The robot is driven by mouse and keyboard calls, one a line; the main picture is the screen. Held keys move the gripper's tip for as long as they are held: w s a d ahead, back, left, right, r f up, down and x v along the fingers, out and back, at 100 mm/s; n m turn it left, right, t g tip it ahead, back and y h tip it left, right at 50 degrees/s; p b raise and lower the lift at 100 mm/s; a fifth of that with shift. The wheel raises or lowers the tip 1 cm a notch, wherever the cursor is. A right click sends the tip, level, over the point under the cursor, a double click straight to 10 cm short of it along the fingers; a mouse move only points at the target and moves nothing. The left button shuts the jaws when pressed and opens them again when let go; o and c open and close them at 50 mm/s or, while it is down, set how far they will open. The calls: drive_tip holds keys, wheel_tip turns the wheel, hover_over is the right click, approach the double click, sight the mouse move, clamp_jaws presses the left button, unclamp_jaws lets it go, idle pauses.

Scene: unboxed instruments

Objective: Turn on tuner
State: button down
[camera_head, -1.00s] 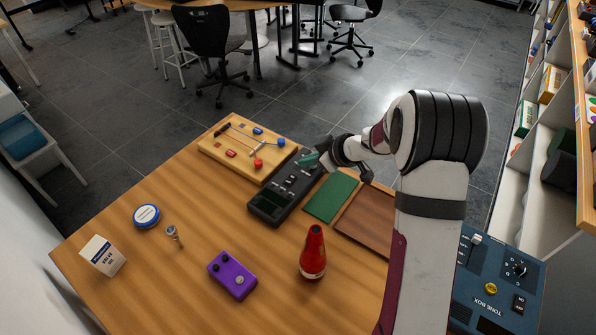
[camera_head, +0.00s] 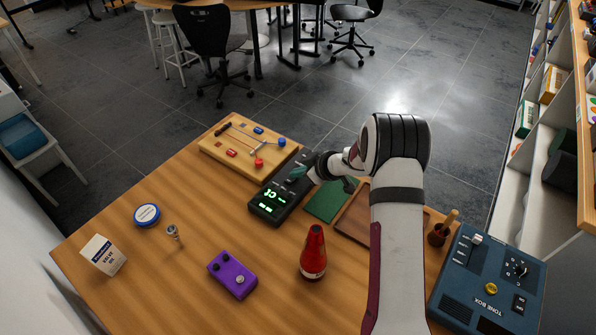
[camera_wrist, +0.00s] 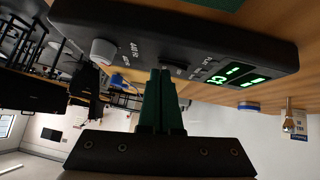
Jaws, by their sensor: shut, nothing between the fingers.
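The tuner (camera_head: 283,193) is a black box on the wooden table, and its screen (camera_head: 268,202) glows with green characters. In the wrist view the tuner (camera_wrist: 190,52) spans the top, with the lit screen (camera_wrist: 234,75) at right and a grey knob (camera_wrist: 103,51) at left. My gripper (camera_head: 297,172) is over the far half of the tuner. Its green fingers are shut with nothing between them. In the wrist view the fingertips (camera_wrist: 161,74) are close to the tuner's face near a small control; I cannot tell whether they touch it.
A red cone-shaped bottle (camera_head: 314,254) and a purple pedal (camera_head: 232,273) are nearer. A blue tone box (camera_head: 487,282) stands at right.

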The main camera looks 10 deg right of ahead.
drive_tip(key=shift+s+f, duration=0.1)
drive_tip(key=shift+s, duration=0.05)
drive_tip(key=shift+s+a+r, duration=0.2)
drive_tip(key=shift+s+a, duration=0.25)
drive_tip(key=shift+a, duration=0.1)
drive_tip(key=shift+r, duration=0.35)
wheel_tip(320, 180, up, 3)
drive_tip(key=shift+s+a+r, duration=0.15)
drive_tip(key=v, duration=1)
drive_tip(key=shift+s, duration=0.1)
